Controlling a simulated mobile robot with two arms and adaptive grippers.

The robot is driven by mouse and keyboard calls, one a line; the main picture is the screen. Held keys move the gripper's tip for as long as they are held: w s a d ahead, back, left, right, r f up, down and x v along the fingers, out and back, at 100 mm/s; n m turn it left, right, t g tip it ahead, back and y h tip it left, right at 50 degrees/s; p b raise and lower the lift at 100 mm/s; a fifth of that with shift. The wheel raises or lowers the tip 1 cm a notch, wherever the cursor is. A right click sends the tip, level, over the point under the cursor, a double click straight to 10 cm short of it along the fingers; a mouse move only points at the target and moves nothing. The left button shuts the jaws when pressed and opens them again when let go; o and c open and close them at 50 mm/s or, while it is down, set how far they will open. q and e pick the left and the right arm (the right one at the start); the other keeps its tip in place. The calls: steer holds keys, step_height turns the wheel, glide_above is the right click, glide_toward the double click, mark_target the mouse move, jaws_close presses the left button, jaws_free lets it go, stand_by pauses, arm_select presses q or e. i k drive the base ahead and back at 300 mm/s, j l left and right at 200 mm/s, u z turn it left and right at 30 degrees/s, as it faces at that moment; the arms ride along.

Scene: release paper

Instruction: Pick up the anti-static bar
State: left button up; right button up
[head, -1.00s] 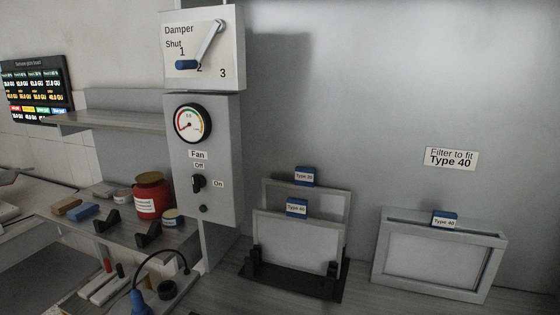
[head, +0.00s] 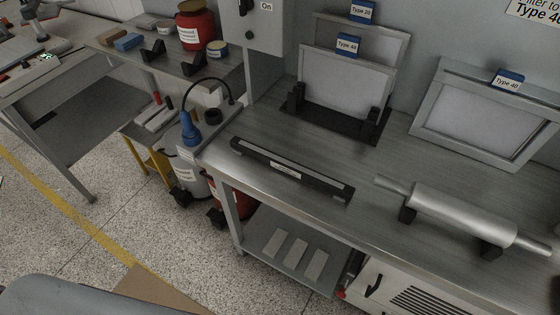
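A long black bar with a grey strip and a white label, which looks like the anti-static bar (head: 318,182), lies flat on the grey workbench (head: 262,120) near its front edge. It lies slanted, its left end farther back than its right end. Nothing covers it. Neither of my grippers shows in the head view, so their state is hidden.
A metal roller (head: 465,213) rests on black supports right of the bar. Framed filters stand in a black rack (head: 345,125) behind it; another filter frame (head: 480,115) stands at right. A blue-topped canister (head: 190,155) is left of the bench. Bench surface around the bar is clear.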

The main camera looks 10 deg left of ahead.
mark_target(342, 191)
steer(key=j+z, duration=0.4)
steer(key=j, duration=0.15)
steer(key=j+z, duration=0.4)
steer(key=j, duration=0.15)
steer(key=j+z, duration=0.4)
steer(key=j, duration=0.15)
